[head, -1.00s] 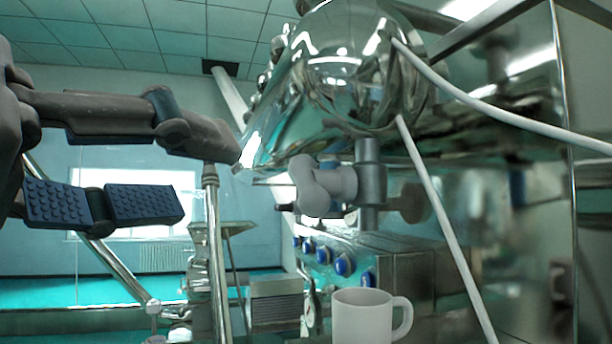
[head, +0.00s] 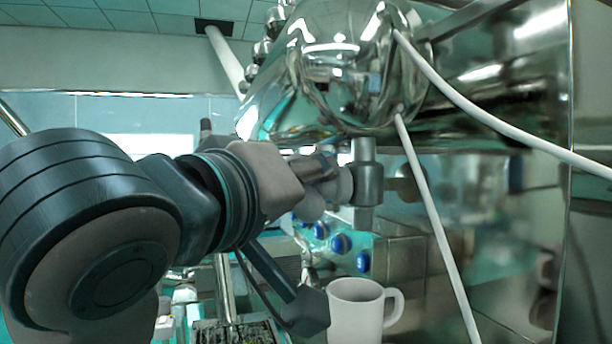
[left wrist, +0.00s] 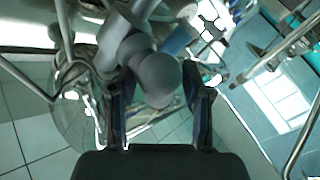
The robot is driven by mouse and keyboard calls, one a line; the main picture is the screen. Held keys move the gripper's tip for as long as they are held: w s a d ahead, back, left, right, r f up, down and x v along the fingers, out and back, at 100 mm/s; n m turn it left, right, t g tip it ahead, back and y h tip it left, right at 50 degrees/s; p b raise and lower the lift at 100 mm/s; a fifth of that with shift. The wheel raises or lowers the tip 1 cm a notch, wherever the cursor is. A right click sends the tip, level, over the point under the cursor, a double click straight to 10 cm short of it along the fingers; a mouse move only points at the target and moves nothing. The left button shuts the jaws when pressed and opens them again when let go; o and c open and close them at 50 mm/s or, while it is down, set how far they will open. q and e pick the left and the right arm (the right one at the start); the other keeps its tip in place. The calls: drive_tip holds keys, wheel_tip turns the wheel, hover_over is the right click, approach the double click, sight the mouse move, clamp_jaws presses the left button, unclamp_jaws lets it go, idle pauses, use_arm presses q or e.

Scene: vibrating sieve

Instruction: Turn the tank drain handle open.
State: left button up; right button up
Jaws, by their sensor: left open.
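The shiny steel tank (head: 345,75) hangs at the upper middle of the head view. A grey valve body (head: 367,185) sticks down below it. The rounded grey drain handle (head: 344,186) is on the valve's left side, partly hidden by my left gripper (head: 322,172). In the left wrist view, the handle's grey rounded end (left wrist: 155,80) lies between the two spread fingers of my left gripper (left wrist: 158,73). The fingers are open, with a gap visible on the right side; contact on the left side cannot be told. My right gripper is not in view.
A white mug (head: 355,312) stands below the valve. A control box with blue knobs (head: 341,244) is behind it. White hoses (head: 430,215) run from the tank to the right. A steel wall panel (head: 520,250) fills the right side.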

use_arm(q)
clamp_jaws()
drive_tip(key=shift+f, duration=0.15)
idle(0.6)
drive_tip(key=shift+f+m+t+h+b, duration=0.1)
drive_tip(key=shift+m+t+h+b, duration=0.3)
drive_tip(key=shift+b, duration=0.55)
drive_tip(key=shift+d+f+m+t+h+b, duration=0.1)
drive_tip(key=shift+m+t+h+b, duration=0.3)
drive_tip(key=shift+m+t+b, duration=0.55)
drive_tip(key=m+h+b, duration=0.2)
drive_tip(key=m, duration=0.1)
drive_tip(key=shift+m+h, duration=0.3)
drive_tip(key=shift+m, duration=0.05)
drive_tip(key=shift+r+m+t+h+b, duration=0.25)
drive_tip(key=shift+m+h+b, duration=0.2)
drive_tip(key=shift+m+h, duration=0.8)
drive_tip(key=shift+s+m, duration=0.1)
drive_tip(key=shift+m, duration=0.35)
